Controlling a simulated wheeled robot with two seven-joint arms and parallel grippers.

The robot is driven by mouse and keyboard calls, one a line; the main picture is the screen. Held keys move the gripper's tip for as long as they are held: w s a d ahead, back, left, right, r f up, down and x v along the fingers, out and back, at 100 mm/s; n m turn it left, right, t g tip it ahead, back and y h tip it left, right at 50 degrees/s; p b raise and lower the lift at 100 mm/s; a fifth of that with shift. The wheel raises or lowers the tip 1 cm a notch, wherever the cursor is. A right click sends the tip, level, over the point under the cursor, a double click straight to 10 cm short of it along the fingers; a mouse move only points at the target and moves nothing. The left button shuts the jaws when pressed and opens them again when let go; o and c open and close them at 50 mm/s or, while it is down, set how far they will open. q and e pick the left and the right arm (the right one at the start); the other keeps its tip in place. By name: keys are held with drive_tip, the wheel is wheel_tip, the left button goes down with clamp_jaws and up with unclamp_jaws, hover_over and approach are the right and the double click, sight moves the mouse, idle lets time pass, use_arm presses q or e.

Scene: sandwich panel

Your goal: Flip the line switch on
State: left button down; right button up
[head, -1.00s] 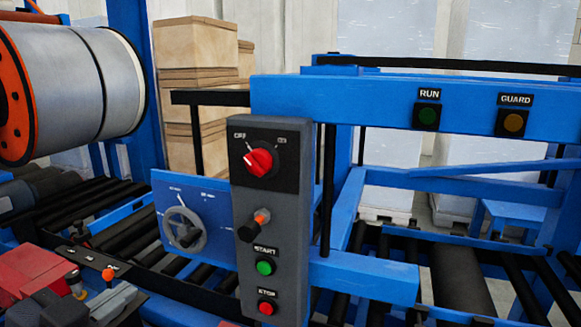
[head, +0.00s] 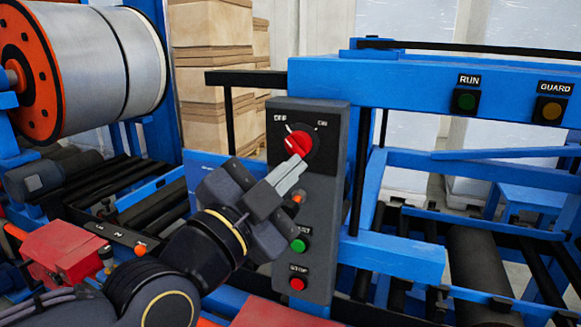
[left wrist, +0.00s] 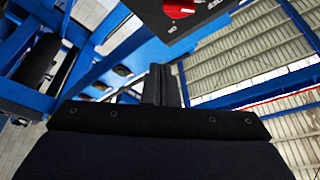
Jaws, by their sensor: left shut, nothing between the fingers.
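The line switch is a red rotary knob (head: 298,144) on a black plate at the top of a grey control box (head: 322,225). Its marker appears to point up-left toward the OFF label (head: 280,118); the ON label (head: 322,123) is at right. My left gripper (head: 294,167) is shut and empty, its tips just below the knob in the head view; I cannot tell whether they touch it. In the left wrist view, the knob (left wrist: 180,11) is at the top edge, beyond the shut fingers (left wrist: 158,84). My right gripper is not in view.
A blue beam (head: 400,85) with RUN and GUARD lamps is at right. A large metal roll (head: 95,65) stands at left.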

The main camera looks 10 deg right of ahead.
sight(297, 145)
use_arm(q)
drive_tip(key=p+x, duration=0.2)
drive_tip(key=x, duration=0.7)
drive_tip(key=shift+a+f+p, duration=0.1)
drive_tip(key=shift+a+p, duration=0.05)
drive_tip(key=shift+p, duration=0.2)
drive_tip(key=shift+w+a+f, duration=0.25)
drive_tip(key=shift+a+f, duration=0.2)
drive_tip(key=shift+f, duration=0.05)
drive_tip(key=shift+w+a+f, duration=0.2)
drive_tip(key=shift+a+f, duration=0.25)
drive_tip(key=shift+f, duration=0.05)
drive_tip(key=shift+w+a+f, duration=0.15)
drive_tip(key=shift+a+f, duration=0.15)
drive_tip(key=shift+f, duration=0.15)
drive_tip(key=shift+a+f+m+g+b, duration=0.15)
drive_tip(key=shift+m+g+b, duration=0.3)
drive_tip(key=shift+m, duration=0.55)
